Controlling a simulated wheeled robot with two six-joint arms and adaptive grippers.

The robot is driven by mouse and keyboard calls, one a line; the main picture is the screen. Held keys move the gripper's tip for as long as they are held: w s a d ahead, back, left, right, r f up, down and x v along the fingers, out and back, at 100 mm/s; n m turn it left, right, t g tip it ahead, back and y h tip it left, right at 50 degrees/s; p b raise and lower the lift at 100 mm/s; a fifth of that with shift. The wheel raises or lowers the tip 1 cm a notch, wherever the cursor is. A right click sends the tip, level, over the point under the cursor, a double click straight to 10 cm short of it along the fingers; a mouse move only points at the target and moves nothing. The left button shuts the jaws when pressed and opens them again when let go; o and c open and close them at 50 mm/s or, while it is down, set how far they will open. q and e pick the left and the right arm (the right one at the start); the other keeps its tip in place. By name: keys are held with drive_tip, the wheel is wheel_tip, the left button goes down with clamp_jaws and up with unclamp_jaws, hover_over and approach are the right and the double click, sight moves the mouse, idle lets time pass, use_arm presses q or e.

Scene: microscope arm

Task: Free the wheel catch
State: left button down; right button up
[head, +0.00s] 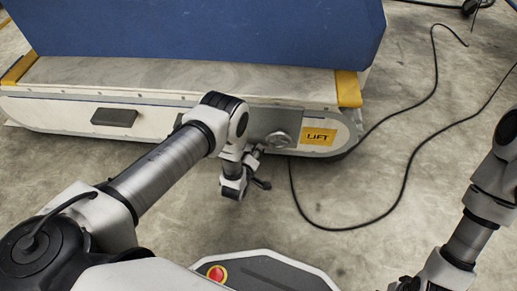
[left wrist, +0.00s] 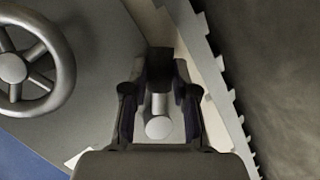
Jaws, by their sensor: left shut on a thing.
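The wheel (head: 277,140) is a small round handwheel on a grey plate of the lift's white base. In the left wrist view the spoked wheel (left wrist: 12,68) shows large at the left, cut by the edge. The catch (left wrist: 158,127) is a pale pin with a rounded end, beside the wheel. My left gripper (head: 256,153) is low at the base, just left of the wheel. In the left wrist view its jaws (left wrist: 159,103) stand on both sides of the catch, shut on it. They partly hide it. My right gripper is not clearly visible; its arm runs off the bottom right.
The lift's base (head: 60,110) has a yellow LIFT label (head: 318,136), a dark handle (head: 114,117) and a blue body (head: 200,30) above. A black cable (head: 408,175) loops over the floor at the right. Concrete floor (head: 335,190) in front is mostly clear.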

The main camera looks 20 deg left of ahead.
use_arm(q)
drive_tip(key=shift+s+a+f+m+g+y, duration=0.1)
drive_tip(key=shift+a+f+m+g+y, duration=0.45)
drive_tip(key=shift+m, duration=0.45)
drive_tip(key=shift+f, duration=0.1)
drive_tip(key=c, duration=0.9)
unclamp_jaws()
drive_tip(key=shift+s, duration=0.1)
drive_tip(key=v, duration=1.1)
drive_tip(key=shift+s+d, duration=0.15)
drive_tip(key=shift+s, duration=0.25)
